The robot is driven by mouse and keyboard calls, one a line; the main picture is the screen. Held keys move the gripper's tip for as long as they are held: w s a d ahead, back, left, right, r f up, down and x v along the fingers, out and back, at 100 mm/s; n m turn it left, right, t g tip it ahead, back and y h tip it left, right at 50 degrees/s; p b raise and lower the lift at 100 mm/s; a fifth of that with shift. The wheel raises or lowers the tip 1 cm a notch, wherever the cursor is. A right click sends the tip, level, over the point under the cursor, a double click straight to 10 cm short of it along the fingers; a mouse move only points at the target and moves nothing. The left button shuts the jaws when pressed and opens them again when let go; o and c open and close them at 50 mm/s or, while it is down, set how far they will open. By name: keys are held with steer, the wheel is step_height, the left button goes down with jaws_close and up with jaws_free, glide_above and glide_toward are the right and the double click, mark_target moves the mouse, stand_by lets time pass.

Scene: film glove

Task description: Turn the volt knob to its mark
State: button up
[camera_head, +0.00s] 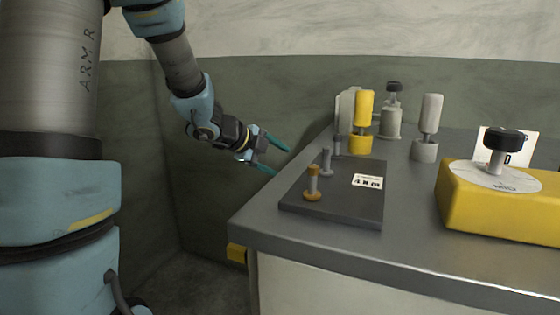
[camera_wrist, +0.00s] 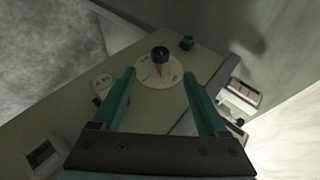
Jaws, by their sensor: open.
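My gripper (camera_head: 281,161) is open and empty, with teal fingers spread, left of the bench in the head view. The fingers do not visibly touch the knob. In the head view a black knob (camera_head: 510,139) stands on a white dial (camera_head: 491,178) atop a yellow box (camera_head: 505,215) at the right, away from my gripper. I cannot tell whether both views show the same knob; no volt lettering is readable.
The grey bench (camera_head: 320,246) carries a dark plate (camera_head: 345,212) with several pegs, a yellow-based cylinder (camera_head: 363,108) and a white cylinder (camera_head: 431,113).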

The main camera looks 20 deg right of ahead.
steer(key=w+d+g+h, duration=0.5)
steer(key=w+d+g, duration=0.2)
steer(key=w+d, duration=0.15)
steer(key=w+a+f+n+g+y, duration=0.1)
steer(key=w+a+f+n+g, duration=0.1)
steer(key=a+f+g, duration=0.6)
steer(key=shift+g, duration=0.4)
steer(key=x, duration=0.5)
steer(key=p+x, duration=0.1)
steer(key=x, duration=0.5)
steer(key=shift+w+d+r, duration=0.2)
steer(key=shift+w+d, duration=0.05)
steer(key=shift+d, duration=0.05)
jaws_close()
